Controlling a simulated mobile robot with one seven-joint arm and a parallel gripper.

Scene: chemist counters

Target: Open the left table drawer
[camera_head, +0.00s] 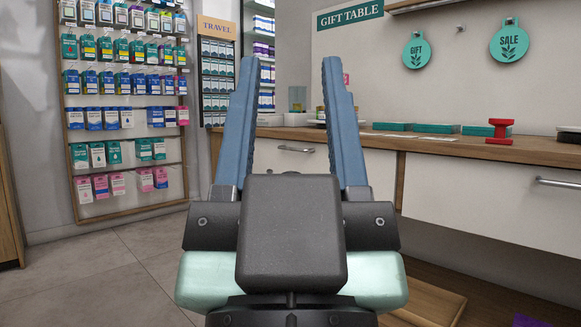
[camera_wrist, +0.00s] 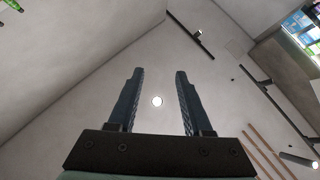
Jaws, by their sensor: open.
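The counter under the gift table sign has two white drawer fronts. The left table drawer (camera_head: 273,159) is partly hidden behind my gripper, and its metal handle (camera_head: 296,150) shows between my fingers. The right drawer (camera_head: 480,200) has a metal handle (camera_head: 560,184) near the right edge. Both drawers look closed. My gripper (camera_head: 289,75) is open and empty, fingers pointing up, in front of the counter and apart from it. In the wrist view, my gripper (camera_wrist: 156,75) has its fingers spread against the ceiling, and no drawer shows there.
The wooden countertop (camera_head: 440,143) carries green flat boxes (camera_head: 433,128) and a red stand (camera_head: 497,131). A wall rack of hanging packets (camera_head: 122,90) stands at left. The tiled floor (camera_head: 110,270) at left is clear. A low wooden board (camera_head: 435,300) lies at lower right.

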